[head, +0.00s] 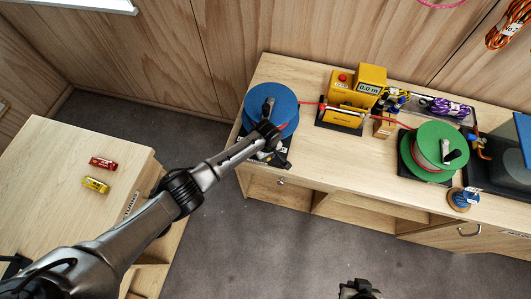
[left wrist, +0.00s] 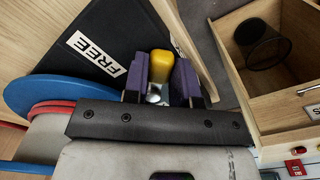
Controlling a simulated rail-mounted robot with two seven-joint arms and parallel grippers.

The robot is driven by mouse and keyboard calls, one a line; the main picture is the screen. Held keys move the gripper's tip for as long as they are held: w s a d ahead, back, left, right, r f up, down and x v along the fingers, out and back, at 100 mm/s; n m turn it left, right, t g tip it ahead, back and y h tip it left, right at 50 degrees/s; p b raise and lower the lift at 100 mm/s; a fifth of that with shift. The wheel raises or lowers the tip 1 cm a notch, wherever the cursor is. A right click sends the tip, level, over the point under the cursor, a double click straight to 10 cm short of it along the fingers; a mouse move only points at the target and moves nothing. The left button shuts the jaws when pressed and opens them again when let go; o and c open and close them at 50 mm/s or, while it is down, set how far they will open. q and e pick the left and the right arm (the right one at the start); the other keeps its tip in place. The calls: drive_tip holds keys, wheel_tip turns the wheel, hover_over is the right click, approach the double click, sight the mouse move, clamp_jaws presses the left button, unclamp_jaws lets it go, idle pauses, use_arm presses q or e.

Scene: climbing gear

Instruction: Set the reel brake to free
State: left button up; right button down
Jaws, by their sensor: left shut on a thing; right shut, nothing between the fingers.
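The blue reel (head: 268,98) stands at the left end of the workbench, with red cord on it. It also shows at the left of the left wrist view (left wrist: 50,92). Its brake lever has a yellow knob (left wrist: 162,68) beside a dark plate (left wrist: 122,32) with a white FREE label (left wrist: 93,53). My left gripper (left wrist: 161,80) is shut on the yellow knob, with purple finger pads on both sides. In the head view my left arm hides much of the lever area. My right gripper (head: 360,289) is shut and empty at the bottom edge, away from the bench.
A yellow counter (head: 371,78) stands right of the blue reel, and red cord runs past it towards a green reel (head: 434,146). A left table (head: 70,190) carries a red (head: 103,163) and a yellow battery-like item (head: 96,185). Open floor lies in front of the bench.

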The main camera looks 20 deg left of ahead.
use_arm(q)
drive_tip(key=o, duration=0.9)
drive_tip(key=shift+r+p, duration=0.65)
drive_tip(key=shift+r, duration=6.3)
